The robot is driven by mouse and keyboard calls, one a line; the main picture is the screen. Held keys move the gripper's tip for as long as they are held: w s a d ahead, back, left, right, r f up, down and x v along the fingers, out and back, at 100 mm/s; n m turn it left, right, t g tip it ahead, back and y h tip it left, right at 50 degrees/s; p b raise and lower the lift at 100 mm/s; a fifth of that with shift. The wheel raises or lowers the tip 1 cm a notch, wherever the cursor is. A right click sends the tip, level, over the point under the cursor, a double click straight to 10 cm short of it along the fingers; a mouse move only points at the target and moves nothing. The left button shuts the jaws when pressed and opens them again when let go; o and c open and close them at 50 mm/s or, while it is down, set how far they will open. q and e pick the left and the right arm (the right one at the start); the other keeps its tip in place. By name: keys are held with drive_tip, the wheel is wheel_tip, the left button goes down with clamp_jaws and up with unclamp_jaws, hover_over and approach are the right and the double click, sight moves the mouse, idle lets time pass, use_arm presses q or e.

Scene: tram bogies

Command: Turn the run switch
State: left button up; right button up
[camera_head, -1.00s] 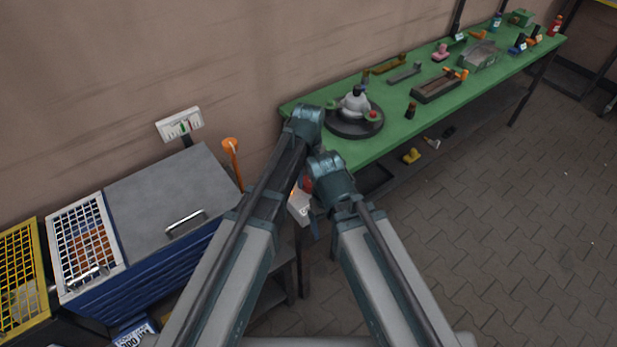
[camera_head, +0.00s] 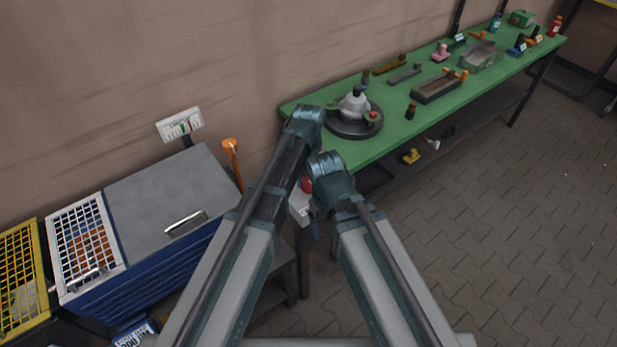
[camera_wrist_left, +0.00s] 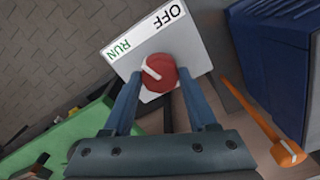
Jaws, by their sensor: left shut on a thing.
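The run switch is a pale grey box (camera_wrist_left: 185,50) with a round red knob (camera_wrist_left: 160,72) on its face, seen in the left wrist view. Its label strip reads RUN at the left and OFF at the right. The white mark on the knob points to the upper left, roughly toward RUN. My left gripper (camera_wrist_left: 159,84) is shut on the knob, one blue finger on each side. In the head view the box (camera_head: 299,205) and the red knob (camera_head: 306,184) show only partly behind my arms.
A green workbench (camera_head: 390,140) with a round dark turntable (camera_head: 350,128) and several parts stands at the right. The paved floor at right is open.

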use_arm(q)
drive_tip(key=m, duration=0.5)
drive_tip(key=shift+m, duration=0.3)
drive_tip(key=m, duration=0.5)
drive_tip(key=shift+m, duration=0.6)
drive_tip(key=o, duration=1.4)
drive_tip(key=shift+c, duration=0.2)
wheel_tip(320, 180, up, 14)
drive_tip(key=p, duration=1.4)
drive_tip(key=shift+f, duration=0.2)
wheel_tip(320, 180, down, 13)
drive_tip(key=b, duration=1.3)
